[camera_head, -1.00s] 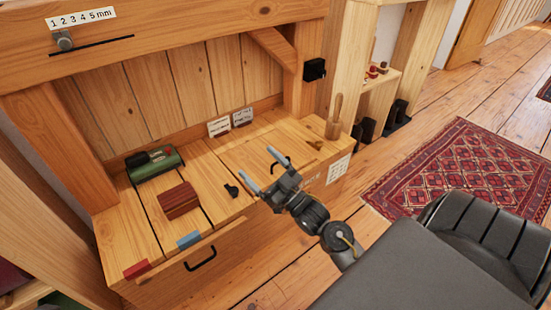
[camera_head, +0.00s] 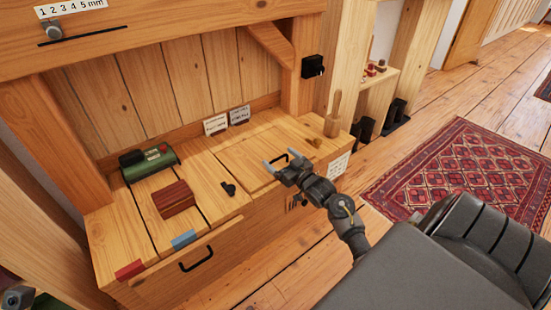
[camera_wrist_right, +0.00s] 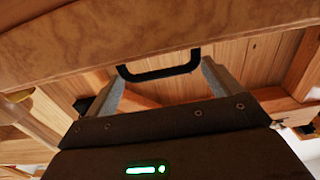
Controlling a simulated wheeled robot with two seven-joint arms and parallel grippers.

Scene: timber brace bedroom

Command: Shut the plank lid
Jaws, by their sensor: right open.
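The plank lid (camera_head: 245,150) is a pale wooden panel in the right part of the bench top. In the head view it looks nearly level with the planks around it; I cannot tell whether it is fully down. A black bar handle (camera_wrist_right: 160,68) shows in the right wrist view, in front of my right gripper (camera_wrist_right: 163,75) and between its spread fingers. In the head view my right gripper (camera_head: 278,157) is open and empty at the lid's front right, its fingertips close to the handle. Contact is not clear.
On the bench are a green cylinder-shaped device (camera_head: 150,163), a dark red ridged block (camera_head: 174,199) and a small black latch-like piece (camera_head: 229,188). A wooden-handled tool (camera_head: 333,115) stands at the right end. A front drawer has a black handle (camera_head: 197,259).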

